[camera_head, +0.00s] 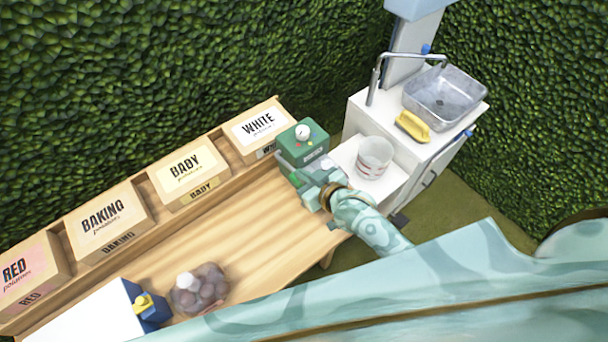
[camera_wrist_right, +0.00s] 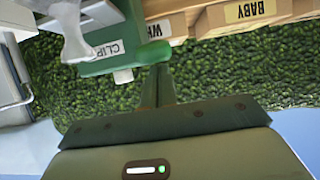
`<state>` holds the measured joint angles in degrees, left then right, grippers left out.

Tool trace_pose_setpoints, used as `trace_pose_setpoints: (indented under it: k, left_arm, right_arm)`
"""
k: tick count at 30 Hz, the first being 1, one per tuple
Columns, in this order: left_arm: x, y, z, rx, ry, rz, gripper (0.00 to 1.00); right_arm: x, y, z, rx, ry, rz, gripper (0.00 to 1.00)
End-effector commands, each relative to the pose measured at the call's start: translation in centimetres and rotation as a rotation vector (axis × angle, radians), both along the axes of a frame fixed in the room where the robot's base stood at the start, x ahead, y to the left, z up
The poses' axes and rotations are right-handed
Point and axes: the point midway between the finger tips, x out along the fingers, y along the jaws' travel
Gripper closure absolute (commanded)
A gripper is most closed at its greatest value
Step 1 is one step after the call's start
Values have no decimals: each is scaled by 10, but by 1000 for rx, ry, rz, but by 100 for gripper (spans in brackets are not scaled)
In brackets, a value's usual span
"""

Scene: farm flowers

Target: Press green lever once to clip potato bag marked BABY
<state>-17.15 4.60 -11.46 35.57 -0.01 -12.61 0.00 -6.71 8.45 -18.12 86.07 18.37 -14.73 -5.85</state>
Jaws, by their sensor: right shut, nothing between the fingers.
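The green clip machine (camera_head: 303,140) stands at the right end of the wooden bench, with a white round knob on top. In the right wrist view its side (camera_wrist_right: 112,62) carries a CLIP label. A rounded green lever end (camera_wrist_right: 154,52) sticks out beside it. My right gripper (camera_head: 312,182) is shut and empty at the front of the machine. In the right wrist view its fingers (camera_wrist_right: 156,84) reach close to the lever end; I cannot tell whether they touch. A bag of potatoes (camera_head: 198,290) lies on the bench; no marking is readable. My left gripper is out of view.
Boxes labelled RED (camera_head: 22,272), BAKING (camera_head: 108,218), BABY (camera_head: 188,172) and WHITE (camera_head: 258,128) line the bench's back. A blue item with a yellow part (camera_head: 148,304) sits front left. A white bucket (camera_head: 374,157) and sink (camera_head: 445,95) stand right. The bench middle is clear.

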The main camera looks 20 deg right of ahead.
Motion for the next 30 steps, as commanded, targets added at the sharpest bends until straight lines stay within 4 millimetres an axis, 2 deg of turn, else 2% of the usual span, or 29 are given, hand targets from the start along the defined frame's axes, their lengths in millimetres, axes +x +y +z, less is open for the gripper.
trace_pose_setpoints:
  k: [14, 17, 23, 30]
  left_arm:
    - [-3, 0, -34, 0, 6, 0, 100]
    - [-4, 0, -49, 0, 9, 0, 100]
    - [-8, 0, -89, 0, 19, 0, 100]
    - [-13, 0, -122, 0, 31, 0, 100]
  right_arm:
    - [-6, -1, -19, 31, -82, 2, 100]
    - [-8, -2, -27, 44, -122, 2, 100]
    - [-12, -4, -49, 117, -322, 3, 100]
    - [-15, -5, -70, 130, -357, 2, 100]
